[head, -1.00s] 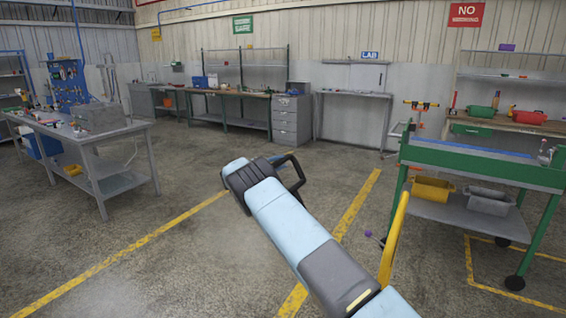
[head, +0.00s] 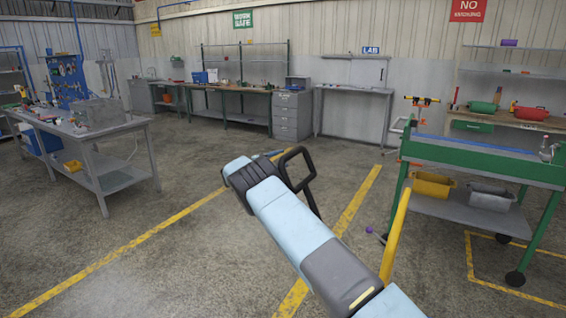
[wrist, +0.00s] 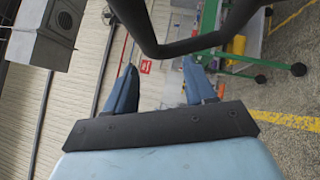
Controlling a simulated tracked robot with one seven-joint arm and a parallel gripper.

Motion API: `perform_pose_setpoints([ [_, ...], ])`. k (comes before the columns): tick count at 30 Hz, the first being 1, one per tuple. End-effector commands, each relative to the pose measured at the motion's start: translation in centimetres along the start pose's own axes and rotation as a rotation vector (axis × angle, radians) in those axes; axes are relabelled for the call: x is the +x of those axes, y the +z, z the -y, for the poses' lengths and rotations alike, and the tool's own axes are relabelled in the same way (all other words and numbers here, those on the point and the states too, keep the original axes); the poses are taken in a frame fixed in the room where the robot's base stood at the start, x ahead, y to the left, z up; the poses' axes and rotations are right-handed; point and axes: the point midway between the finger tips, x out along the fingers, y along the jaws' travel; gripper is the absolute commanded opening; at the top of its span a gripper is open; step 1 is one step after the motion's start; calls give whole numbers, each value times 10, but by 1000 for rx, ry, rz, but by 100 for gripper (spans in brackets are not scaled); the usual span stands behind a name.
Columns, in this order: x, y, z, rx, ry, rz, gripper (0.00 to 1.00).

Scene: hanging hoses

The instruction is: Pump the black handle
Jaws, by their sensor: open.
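The black handle (head: 301,174) is a loop just beyond and to the right of the end of my arm in the head view. Its lower part runs down behind my arm. In the wrist view the black handle (wrist: 185,46) shows as a thick dark curved bar across the top, beyond my fingertips. My gripper (wrist: 159,66) is open, with two blue fingers spread apart and nothing between them. The handle's bar passes just past the fingertips; I cannot tell if they touch. In the head view the fingers are mostly hidden behind my wrist.
A yellow bar (head: 395,240) stands close to the right of my arm. A green-framed cart (head: 485,163) with bins is at right. A grey workbench (head: 85,140) is at left. The floor between is clear, with yellow lines. In the wrist view a grey box (wrist: 47,35) is at upper left.

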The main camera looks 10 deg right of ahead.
Motion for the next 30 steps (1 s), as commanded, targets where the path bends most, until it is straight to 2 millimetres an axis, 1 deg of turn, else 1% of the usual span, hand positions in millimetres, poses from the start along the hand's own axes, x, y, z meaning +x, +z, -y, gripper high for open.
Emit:
perform_pose_setpoints([
  [5, -10, 0, 0, 1, 1, -1, 55],
  [8, -25, 0, 0, 2, 1, -2, 55],
  [15, -72, -1, 1, 1, 2, -3, 55],
  [22, -115, 0, 3, 0, 1, -3, 55],
  [27, -130, -1, 2, 1, 1, -1, 55],
  [30, -135, 0, 2, -1, 0, 0, 55],
])
